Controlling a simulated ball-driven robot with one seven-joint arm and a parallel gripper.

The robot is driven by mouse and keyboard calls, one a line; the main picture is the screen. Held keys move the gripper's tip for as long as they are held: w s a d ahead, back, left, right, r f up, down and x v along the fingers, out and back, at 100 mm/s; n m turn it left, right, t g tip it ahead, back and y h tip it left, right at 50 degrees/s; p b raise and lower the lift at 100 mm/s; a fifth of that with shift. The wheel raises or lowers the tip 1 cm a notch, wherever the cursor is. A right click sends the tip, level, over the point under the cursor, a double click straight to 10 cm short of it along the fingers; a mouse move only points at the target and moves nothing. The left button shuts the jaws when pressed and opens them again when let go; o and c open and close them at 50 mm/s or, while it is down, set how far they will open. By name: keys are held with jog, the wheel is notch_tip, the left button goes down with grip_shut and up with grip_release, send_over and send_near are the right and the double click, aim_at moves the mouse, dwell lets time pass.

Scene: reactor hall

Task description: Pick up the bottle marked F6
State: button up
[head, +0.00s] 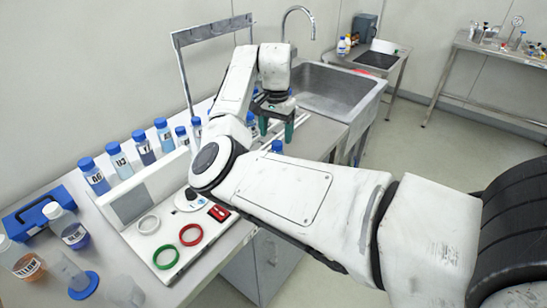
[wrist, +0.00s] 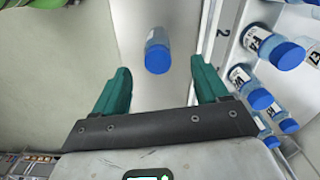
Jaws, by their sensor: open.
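My gripper (head: 276,131) is open, its green fingers pointing down over the bench near the sink. I cannot read F6 on any bottle for certain. A row of labelled bottles (wrist: 262,40) stands to the right in the wrist view.
Blue-capped bottles marked A6 (head: 96,178) and U3 (head: 120,164) stand along the back of the bench. A white tray with green (head: 165,257) and red rings lies in front. The sink (head: 335,95) is to the right.

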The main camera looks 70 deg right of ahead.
aim_at(275, 143)
notch_tip(275, 143, down, 3)
jog(key=shift+w, duration=0.1)
jog(key=shift+s+f+p, duration=0.15)
jog(key=shift+f+p, duration=0.35)
jog(key=shift+f, duration=0.85)
jog(key=shift+s+f+p, duration=0.1)
jog(key=shift+f+p, duration=0.4)
jog(key=shift+f, duration=0.85)
jog(key=shift+c, duration=0.2)
jog(key=c, duration=1.1)
jog(key=shift+r, duration=0.1)
jog(key=shift+c, duration=0.2)
